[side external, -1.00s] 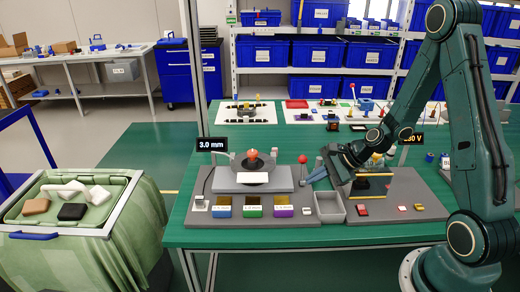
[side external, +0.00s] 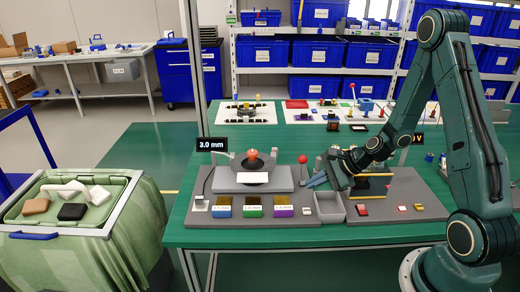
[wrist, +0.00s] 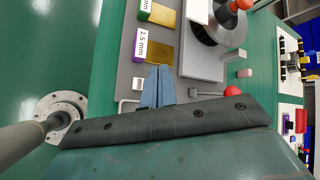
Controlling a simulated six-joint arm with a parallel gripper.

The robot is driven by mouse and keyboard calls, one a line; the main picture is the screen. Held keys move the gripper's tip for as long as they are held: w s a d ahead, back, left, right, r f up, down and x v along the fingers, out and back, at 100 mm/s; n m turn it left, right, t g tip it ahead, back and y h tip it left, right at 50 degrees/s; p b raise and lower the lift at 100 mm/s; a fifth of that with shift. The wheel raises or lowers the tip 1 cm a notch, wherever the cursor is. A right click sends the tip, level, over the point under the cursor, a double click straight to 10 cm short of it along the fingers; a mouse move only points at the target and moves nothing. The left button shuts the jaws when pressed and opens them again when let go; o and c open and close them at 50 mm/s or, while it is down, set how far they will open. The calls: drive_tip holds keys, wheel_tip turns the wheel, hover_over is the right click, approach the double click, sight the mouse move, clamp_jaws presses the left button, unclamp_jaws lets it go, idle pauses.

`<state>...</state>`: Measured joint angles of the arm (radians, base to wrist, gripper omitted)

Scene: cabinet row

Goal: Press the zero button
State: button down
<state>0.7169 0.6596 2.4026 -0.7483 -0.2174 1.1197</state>
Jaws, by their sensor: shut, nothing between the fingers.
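No button is legibly marked zero. The display (side external: 212,144) above the board reads 3.0 mm. The measuring stand (side external: 282,183) carries a round plate with an orange-red knob (side external: 253,155). My gripper (side external: 312,182) is above the board's right part, to the right of the stand. In the wrist view its blue-grey fingers (wrist: 159,70) are shut and empty, close to the purple 1.5 mm block (wrist: 138,43).
Blue, green and purple blocks (side external: 253,206) stand along the board's front. A small pale block (side external: 307,211) and a grey open bin (side external: 329,207) are to their right. A red ball-topped lever (side external: 303,160) stands near my fingers. A second board (side external: 421,197) holds small red pieces.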

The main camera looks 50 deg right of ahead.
sight(311, 211)
drive_tip(key=shift+f, duration=3.75)
drive_tip(key=shift+f, duration=0.9)
drive_tip(key=shift+r, duration=0.15)
idle(0.4)
drive_tip(key=shift+r, duration=0.75)
drive_tip(key=shift+r, duration=0.15)
drive_tip(key=shift+r, duration=2.35)
drive_tip(key=shift+r, duration=0.1)
